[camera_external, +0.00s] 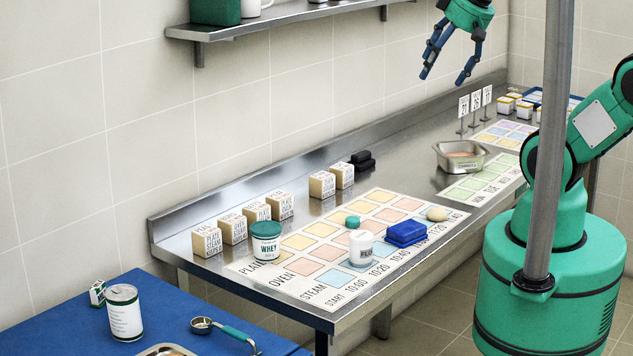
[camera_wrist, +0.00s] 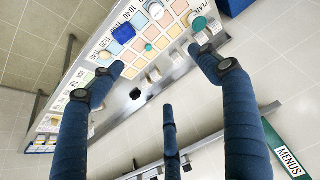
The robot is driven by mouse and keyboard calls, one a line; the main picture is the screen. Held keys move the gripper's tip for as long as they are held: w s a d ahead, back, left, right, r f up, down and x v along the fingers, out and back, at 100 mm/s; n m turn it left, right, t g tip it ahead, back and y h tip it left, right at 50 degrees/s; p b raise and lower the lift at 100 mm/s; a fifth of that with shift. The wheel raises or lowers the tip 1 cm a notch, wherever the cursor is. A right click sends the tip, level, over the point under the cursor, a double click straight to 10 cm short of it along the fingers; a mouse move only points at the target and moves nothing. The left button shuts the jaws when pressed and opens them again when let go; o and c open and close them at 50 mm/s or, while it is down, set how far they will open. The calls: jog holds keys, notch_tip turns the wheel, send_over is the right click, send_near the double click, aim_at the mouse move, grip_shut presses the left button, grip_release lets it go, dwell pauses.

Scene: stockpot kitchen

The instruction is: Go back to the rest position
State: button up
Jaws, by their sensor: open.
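My gripper (camera_external: 446,62) is at the top of the external view, high above the steel counter (camera_external: 408,150). Its blue fingers are spread apart with nothing between them. In the wrist view my gripper (camera_wrist: 160,85) shows three separate fingers, open and empty, with the counter far below. My gripper touches nothing in either view.
On the counter lie a schedule mat (camera_external: 300,268) with a WHEY tub (camera_external: 266,243), a white jar (camera_external: 361,248) and a blue box (camera_external: 405,233). Several labelled blocks (camera_external: 257,214) line the wall. A metal pan (camera_external: 460,155) stands farther right. A wall shelf (camera_external: 290,18) is upper left.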

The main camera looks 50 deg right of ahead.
jog(key=shift+f, duration=0.15)
notch_tip(320, 180, down, 7)
jog(key=b, duration=0.7)
